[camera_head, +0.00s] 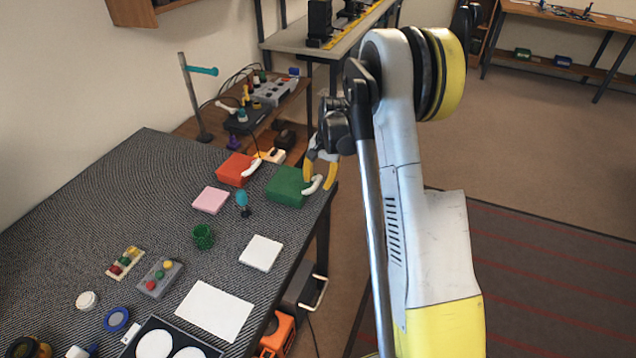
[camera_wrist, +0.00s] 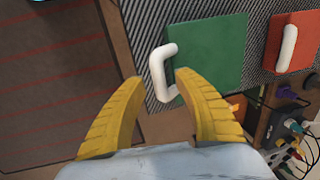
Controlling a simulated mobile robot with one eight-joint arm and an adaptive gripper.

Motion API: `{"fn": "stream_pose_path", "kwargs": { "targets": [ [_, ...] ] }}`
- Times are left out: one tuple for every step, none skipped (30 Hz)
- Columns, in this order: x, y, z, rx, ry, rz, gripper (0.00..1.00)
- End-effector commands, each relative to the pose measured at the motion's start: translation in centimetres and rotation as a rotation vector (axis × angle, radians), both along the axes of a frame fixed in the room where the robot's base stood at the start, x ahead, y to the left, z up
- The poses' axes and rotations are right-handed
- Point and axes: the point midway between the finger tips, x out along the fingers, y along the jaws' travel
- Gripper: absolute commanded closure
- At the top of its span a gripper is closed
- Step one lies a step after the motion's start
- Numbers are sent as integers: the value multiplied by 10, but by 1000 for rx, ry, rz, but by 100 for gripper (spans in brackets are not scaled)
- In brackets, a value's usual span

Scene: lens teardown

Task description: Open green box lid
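The green box (camera_head: 286,187) sits near the right edge of the dark patterned table in the head view, with its lid down as far as I can see. It also shows in the wrist view (camera_wrist: 216,55). A white handle (camera_head: 313,185) sticks out from its right side. In the wrist view the handle (camera_wrist: 160,72) lies just ahead of the fingertips, nearer the right finger. My gripper (camera_head: 321,172) has its yellow fingers apart, with nothing clearly between them. In the wrist view my gripper (camera_wrist: 158,80) is open beside the box; whether a finger touches it I cannot tell.
A red box (camera_head: 236,169) with a white handle stands left of the green box. A pink block (camera_head: 211,200), a teal-topped item (camera_head: 242,198) and a white square (camera_head: 261,253) lie nearby. A side table (camera_head: 205,130) with cables and devices is behind. Open floor lies right of the table.

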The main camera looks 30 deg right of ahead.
Motion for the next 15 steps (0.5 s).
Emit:
{"fn": "stream_pose_path", "kwargs": {
  "targets": [
    [0, 0, -1, 0, 0, 0, 62],
    [0, 0, -1, 0, 0, 0, 62],
    [0, 0, 0, 0, 0, 0, 62],
    [0, 0, 0, 0, 0, 0, 62],
    [0, 0, 0, 0, 0, 0, 62],
    [0, 0, 0, 0, 0, 0, 62],
    [0, 0, 0, 0, 0, 0, 62],
    [0, 0, 0, 0, 0, 0, 70],
    [0, 0, 0, 0, 0, 0, 82],
    [0, 0, 0, 0, 0, 0, 91],
    [0, 0, 0, 0, 0, 0, 100],
    [0, 0, 0, 0, 0, 0, 100],
    [0, 0, 0, 0, 0, 0, 100],
    [0, 0, 0, 0, 0, 0, 100],
    [0, 0, 0, 0, 0, 0, 100]
  ]
}}
